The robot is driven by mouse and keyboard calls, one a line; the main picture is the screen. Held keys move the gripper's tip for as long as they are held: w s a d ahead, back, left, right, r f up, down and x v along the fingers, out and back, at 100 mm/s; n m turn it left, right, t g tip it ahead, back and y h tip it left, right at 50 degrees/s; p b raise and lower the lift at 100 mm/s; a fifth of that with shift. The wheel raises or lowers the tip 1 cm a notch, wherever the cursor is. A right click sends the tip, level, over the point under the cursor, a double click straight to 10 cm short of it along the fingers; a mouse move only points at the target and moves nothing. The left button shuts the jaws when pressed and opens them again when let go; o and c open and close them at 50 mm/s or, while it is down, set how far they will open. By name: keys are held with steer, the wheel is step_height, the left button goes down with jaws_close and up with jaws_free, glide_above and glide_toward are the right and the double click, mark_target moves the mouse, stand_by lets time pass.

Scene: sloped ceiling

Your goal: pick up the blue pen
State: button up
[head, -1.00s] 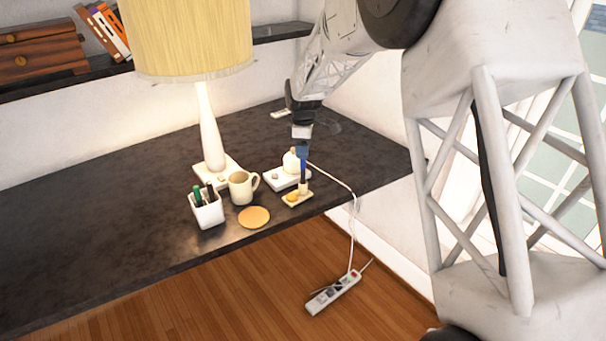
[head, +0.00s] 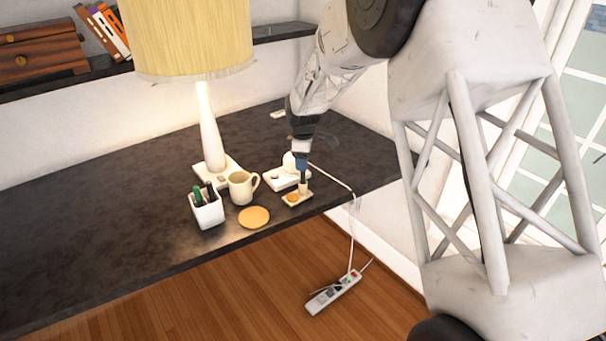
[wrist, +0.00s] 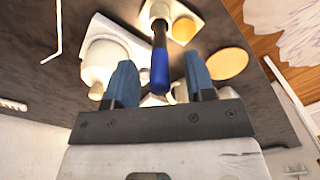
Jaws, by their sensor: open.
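The blue pen stands upright in a small cream holder (head: 297,198). In the wrist view the blue pen (wrist: 159,72) has a blue end towards me and a black stretch below, with its far end in the holder's socket. My gripper (wrist: 159,64) is open, with one blue finger on each side of the pen and a gap to each. In the head view my gripper (head: 302,167) is right above the holder and hides the pen's top; only a dark lower part of the pen (head: 304,181) shows.
A white box with a rounded cream object (head: 279,179) stands close behind the holder. A mug (head: 240,188), an orange coaster (head: 254,217), a pen cup (head: 207,210) and a lamp (head: 209,140) are to the left. The desk's front edge is near.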

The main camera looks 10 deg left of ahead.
steer(key=shift+c, duration=0.3)
jaws_close()
steer(key=shift+r, duration=5)
